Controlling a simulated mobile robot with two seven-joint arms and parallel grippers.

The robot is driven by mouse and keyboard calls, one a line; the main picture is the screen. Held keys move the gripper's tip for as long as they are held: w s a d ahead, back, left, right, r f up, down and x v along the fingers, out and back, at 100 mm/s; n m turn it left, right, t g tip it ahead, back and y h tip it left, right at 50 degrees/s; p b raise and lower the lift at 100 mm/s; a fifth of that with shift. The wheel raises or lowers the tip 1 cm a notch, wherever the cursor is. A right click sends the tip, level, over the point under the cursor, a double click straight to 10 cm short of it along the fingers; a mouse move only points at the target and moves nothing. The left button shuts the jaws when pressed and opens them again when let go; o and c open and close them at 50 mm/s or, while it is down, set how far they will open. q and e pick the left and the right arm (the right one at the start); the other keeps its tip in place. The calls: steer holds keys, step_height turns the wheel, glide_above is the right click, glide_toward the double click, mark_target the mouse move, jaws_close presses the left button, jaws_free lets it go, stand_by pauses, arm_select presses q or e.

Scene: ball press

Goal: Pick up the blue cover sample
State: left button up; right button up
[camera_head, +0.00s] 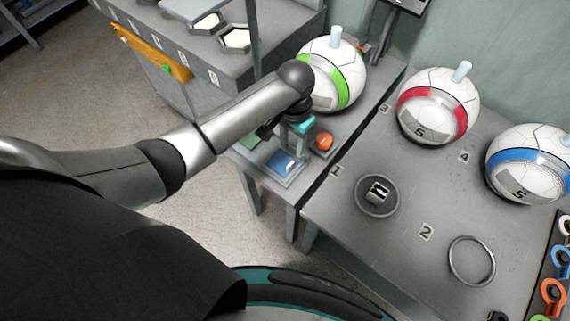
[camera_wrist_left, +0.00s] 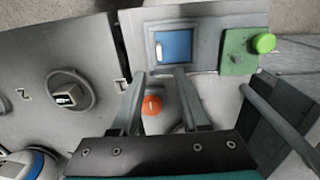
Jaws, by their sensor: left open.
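The blue cover sample (camera_head: 282,163) is a flat blue square in a pale grey frame near the front edge of the left table. In the left wrist view the blue cover sample (camera_wrist_left: 174,47) lies just ahead of the fingertips. My left gripper (camera_wrist_left: 160,76) is open and empty, with a finger tip at each side of the gap just short of the frame. In the head view my left gripper (camera_head: 282,130) is above and behind the sample, its fingers mostly hidden by the wrist. My right gripper is not in view.
An orange-red button (camera_head: 323,141) stands right of the sample. A green plate (camera_wrist_left: 236,58) with a green knob lies beside it. A green-striped ball (camera_head: 340,85) stands behind my left arm. Red-striped (camera_head: 438,105) and blue-striped (camera_head: 525,165) balls stand on the right table.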

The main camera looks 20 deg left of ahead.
mark_target(291, 163)
arm_select(q)
step_height(291, 163, down, 4)
steer(key=shift+r+b, duration=0.1)
steer(key=shift+b, duration=0.3)
step_height(291, 163, down, 5)
steer(key=shift+r+b, duration=0.1)
steer(key=shift+b, duration=0.85)
steer(key=shift+c, duration=0.3)
jaws_close()
